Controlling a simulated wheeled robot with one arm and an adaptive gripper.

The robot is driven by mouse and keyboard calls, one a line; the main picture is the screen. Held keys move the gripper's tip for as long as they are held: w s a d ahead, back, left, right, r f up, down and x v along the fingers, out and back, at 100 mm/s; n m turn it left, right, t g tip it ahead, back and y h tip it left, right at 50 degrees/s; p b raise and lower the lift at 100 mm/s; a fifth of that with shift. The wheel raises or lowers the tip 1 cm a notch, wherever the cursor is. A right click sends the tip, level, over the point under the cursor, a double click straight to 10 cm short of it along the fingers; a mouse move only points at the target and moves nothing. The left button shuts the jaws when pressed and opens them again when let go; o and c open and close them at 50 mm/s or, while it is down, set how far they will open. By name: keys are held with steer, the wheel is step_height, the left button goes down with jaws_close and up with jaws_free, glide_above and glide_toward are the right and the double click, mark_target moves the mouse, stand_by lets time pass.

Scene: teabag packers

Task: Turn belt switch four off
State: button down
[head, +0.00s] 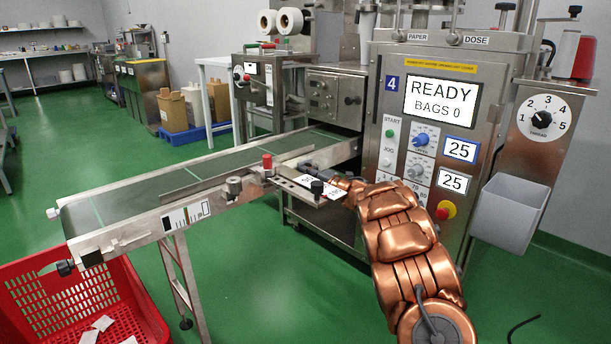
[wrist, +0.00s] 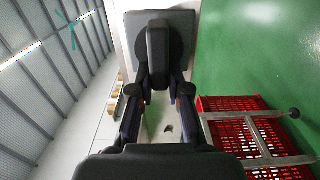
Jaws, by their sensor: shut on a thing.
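In the wrist view my gripper (wrist: 160,78) has its two dark fingers close on either side of a dark rounded switch lever (wrist: 158,45). The lever stands on a grey square plate (wrist: 186,28). By its look I cannot tell whether the switch is on or off. In the head view my copper arm reaches to the side of the conveyor belt (head: 190,178), beside the machine marked with a blue 4 (head: 390,84). There a white label plate (head: 330,192) is partly covered by my gripper and wrist, and the lever cannot be made out clearly.
A red crate (head: 85,290) with white packets stands under the belt's left end. A red-topped post (head: 267,162) rises by the belt. The machine's screen (head: 441,98) reads READY, BAGS 0. A grey bin (head: 508,212) hangs at the right. Green floor is free in front.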

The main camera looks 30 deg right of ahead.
steer(key=c, duration=1.1)
jaws_free()
steer(key=v, duration=1.2)
